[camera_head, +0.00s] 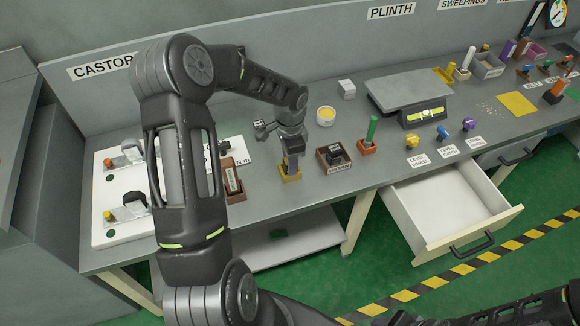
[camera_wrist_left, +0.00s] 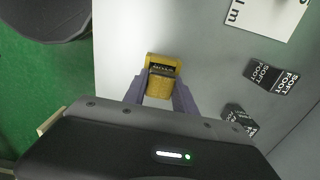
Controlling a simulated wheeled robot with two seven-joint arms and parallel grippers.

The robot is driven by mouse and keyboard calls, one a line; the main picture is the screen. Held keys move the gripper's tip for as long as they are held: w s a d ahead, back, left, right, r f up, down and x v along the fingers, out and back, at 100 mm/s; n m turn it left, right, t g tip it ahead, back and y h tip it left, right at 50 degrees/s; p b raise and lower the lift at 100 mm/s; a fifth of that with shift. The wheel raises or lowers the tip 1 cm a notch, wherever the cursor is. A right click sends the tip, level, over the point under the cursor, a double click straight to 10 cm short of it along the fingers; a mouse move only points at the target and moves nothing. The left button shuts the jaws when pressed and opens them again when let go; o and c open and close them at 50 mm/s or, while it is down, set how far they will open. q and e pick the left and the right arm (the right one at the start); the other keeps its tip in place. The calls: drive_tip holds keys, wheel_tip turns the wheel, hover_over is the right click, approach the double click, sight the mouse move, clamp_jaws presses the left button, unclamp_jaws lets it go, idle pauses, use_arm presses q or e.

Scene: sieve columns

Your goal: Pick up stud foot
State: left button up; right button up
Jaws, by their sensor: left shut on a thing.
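My left gripper (camera_head: 291,168) reaches down to the bench top, and its purple-grey fingers also show in the left wrist view (camera_wrist_left: 160,97). It is shut on a small yellow piece (camera_wrist_left: 163,68) with a dark lettered band, between the fingertips. The lettering is too small to read surely, so I cannot confirm that it is the stud foot. In the head view the yellow piece (camera_head: 290,177) is at the bench surface, partly hidden by the fingers; I cannot tell whether it touches the bench. My right gripper is not visible.
Black pieces marked "SOFT FOOT" (camera_wrist_left: 275,76) lie close behind the gripper. A brown tray (camera_head: 334,164) and an orange base with a green handle stand to the right. A white board (camera_head: 115,178) lies left. An open drawer (camera_head: 445,215) juts out at front right.

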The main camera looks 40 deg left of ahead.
use_arm(q)
clamp_jaws()
wheel_tip(320, 180, up, 10)
idle(0.6)
idle(0.5)
